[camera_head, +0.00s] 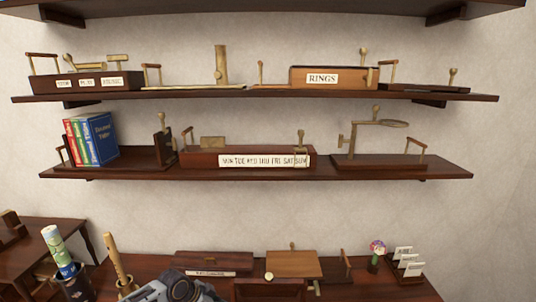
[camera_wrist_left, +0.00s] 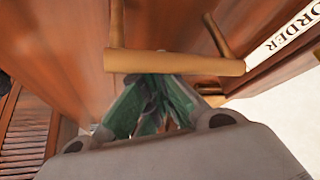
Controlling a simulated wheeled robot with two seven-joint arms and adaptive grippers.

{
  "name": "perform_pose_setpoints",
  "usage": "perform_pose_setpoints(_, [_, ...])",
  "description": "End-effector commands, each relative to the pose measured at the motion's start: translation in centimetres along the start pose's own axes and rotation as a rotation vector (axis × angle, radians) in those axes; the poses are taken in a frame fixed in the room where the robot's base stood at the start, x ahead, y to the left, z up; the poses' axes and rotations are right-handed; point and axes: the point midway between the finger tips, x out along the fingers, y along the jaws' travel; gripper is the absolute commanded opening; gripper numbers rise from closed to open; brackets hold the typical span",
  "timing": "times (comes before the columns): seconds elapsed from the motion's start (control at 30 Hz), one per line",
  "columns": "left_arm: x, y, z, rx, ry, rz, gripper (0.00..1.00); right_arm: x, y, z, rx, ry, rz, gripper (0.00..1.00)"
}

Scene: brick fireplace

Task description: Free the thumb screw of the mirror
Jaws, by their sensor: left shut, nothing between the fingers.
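A brass stand with a flat round head, likely the mirror (camera_head: 384,123), is on a dark wooden base (camera_head: 378,161) at the right of the middle shelf. The head is seen nearly edge-on. Small brass knobs show on it, but I cannot tell which is the thumb screw. In the left wrist view, my left gripper (camera_wrist_left: 155,90) is shut and empty, its green-grey fingers close to a wooden bar handle (camera_wrist_left: 175,64). I cannot tell whether they touch it. My grey arm part shows at the bottom of the head view, fingertips hidden. My right gripper is out of view.
The middle shelf (camera_head: 130,173) also holds books (camera_head: 90,140) and a long weekday box (camera_head: 245,160). The upper shelf (camera_head: 200,96) carries boxes, including a RINGS box (camera_head: 333,77). The desk (camera_head: 390,288) below holds boxes, a flower and card holder. A label reading ORDER (camera_wrist_left: 285,32) is near my left gripper.

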Motion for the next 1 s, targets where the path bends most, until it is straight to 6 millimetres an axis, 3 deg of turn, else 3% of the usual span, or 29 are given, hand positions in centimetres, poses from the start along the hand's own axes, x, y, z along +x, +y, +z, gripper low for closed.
perform_pose_setpoints(0.03, [0.61,0.6,0.77,-0.004,-0.013,0.012,0.0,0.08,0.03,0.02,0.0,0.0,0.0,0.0])
perform_pose_setpoints(1.0, [1.38,0.12,1.49,-0.005,-0.015,0.003,0.0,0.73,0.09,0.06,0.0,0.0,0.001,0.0])
